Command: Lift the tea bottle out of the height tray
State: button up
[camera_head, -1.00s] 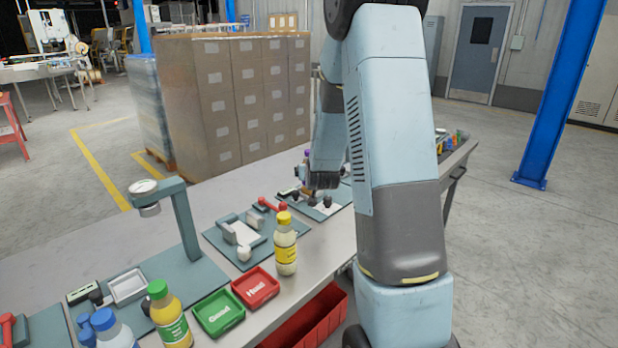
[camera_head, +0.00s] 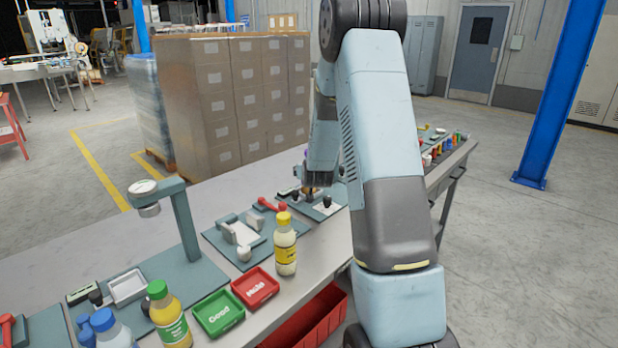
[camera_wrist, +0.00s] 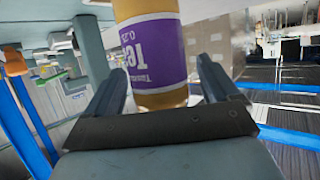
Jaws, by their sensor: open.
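The tea bottle (camera_wrist: 156,50) fills the upper middle of the wrist view. It has amber contents and a purple label reading "Tea", which appears upside down. My gripper (camera_wrist: 162,68) is open, with one finger on each side of the bottle's lower part in that view; a gap shows by the left finger, and contact on the right is unclear. In the head view my gripper (camera_head: 314,183) is low over the far part of the bench, partly hidden by my arm. I cannot make out the height tray for certain in either view.
A yellow-capped bottle (camera_head: 285,245) stands on the near bench. A green tray (camera_head: 222,326) and a red tray (camera_head: 240,295) lie beside it. A green-capped bottle (camera_head: 170,318) and a gauge stand (camera_head: 183,220) are at left. Small fixtures surround my gripper.

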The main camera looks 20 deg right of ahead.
jog(key=shift+c, duration=0.3)
jog(key=c, duration=1.2)
jog(key=shift+r, duration=0.1)
